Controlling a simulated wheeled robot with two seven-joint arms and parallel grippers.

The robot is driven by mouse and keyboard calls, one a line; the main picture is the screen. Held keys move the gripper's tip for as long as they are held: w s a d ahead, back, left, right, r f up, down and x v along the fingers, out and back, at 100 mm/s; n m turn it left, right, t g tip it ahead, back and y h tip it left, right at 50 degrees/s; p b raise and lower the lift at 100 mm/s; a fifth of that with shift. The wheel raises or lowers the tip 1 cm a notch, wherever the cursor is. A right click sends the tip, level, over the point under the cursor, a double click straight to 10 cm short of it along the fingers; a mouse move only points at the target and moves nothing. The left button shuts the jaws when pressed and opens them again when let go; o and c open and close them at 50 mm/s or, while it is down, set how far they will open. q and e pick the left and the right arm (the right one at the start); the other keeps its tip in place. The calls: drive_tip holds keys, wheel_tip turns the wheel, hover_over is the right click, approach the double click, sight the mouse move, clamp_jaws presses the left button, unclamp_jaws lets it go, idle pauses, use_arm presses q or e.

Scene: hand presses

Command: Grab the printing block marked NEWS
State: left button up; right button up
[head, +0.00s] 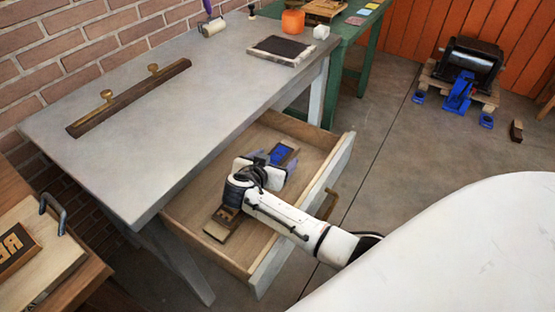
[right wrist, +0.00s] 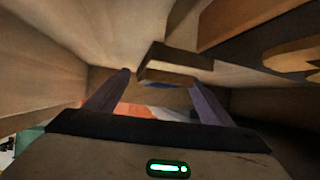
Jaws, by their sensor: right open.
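A wooden block with a blue face (head: 283,154) lies in the open drawer (head: 311,202); its marking is too small to read. My right gripper (head: 274,160) is inside the drawer, open, with its fingers around or just short of this block; I cannot tell which. In the right wrist view a brown block (right wrist: 172,66) with a blue patch shows ahead, between the two spread fingertips (right wrist: 160,82). Another wooden block (head: 221,223) lies nearer in the drawer, partly behind my wrist, its marking unreadable. My left gripper is not in view.
The grey table (head: 150,125) overhangs the drawer; the drawer walls stand close around my gripper. A block with mirrored letters (head: 17,248) lies on a wooden board at the left. A black press (head: 470,66) stands at the back right. Open floor lies right of the drawer.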

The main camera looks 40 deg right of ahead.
drive_tip(key=c, duration=1.4)
drive_tip(key=shift+o, duration=0.2)
